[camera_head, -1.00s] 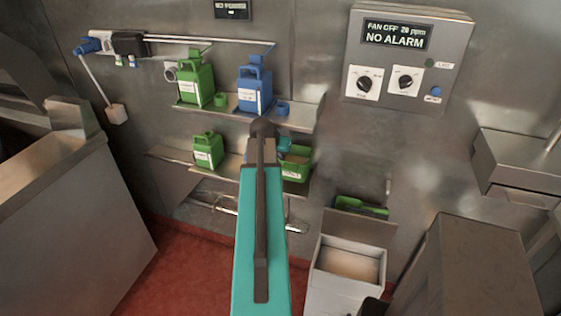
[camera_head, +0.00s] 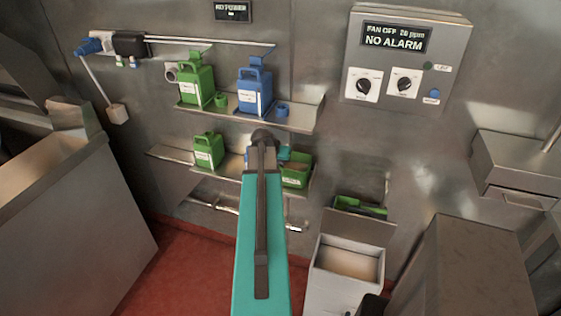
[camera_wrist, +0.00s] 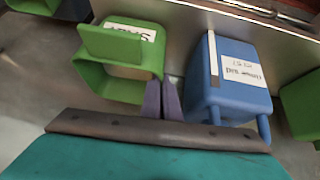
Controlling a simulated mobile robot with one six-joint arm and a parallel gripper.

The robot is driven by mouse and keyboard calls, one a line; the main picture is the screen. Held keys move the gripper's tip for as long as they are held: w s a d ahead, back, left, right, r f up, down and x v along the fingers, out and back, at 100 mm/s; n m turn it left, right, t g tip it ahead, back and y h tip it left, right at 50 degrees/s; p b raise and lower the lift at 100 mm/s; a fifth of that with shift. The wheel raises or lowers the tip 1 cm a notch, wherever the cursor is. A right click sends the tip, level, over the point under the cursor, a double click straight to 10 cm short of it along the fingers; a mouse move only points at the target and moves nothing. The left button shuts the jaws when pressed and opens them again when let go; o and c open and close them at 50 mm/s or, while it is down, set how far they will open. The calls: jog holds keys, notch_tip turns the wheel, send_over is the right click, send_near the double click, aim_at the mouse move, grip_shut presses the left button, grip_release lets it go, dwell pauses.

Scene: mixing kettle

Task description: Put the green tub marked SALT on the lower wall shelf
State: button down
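The green tub marked SALT (camera_head: 297,172) is at the right end of the lower wall shelf (camera_head: 170,153), partly hidden by my arm. I cannot tell whether its base touches the shelf. In the wrist view the tub (camera_wrist: 118,52) is at upper left, its SALT label upside down. My gripper (camera_wrist: 162,84) has its two dark fingers close together at the tub's side wall. It appears shut on that wall. In the head view my gripper is mostly hidden behind my teal arm.
A blue jug (camera_wrist: 232,80) stands close beside the tub, with a green jug (camera_head: 208,151) beyond it. The upper shelf (camera_head: 305,116) holds a green jug (camera_head: 195,84) and a blue jug (camera_head: 254,92). Below right, a green container (camera_head: 360,207) sits above an open bin (camera_head: 348,262).

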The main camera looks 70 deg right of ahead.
jog(key=shift+f, duration=0.15)
jog(key=c, duration=2)
grip_release()
jog(key=shift+b+v, duration=1.5)
jog(key=shift+v, duration=4.6)
jog(key=shift+w+f, duration=0.1)
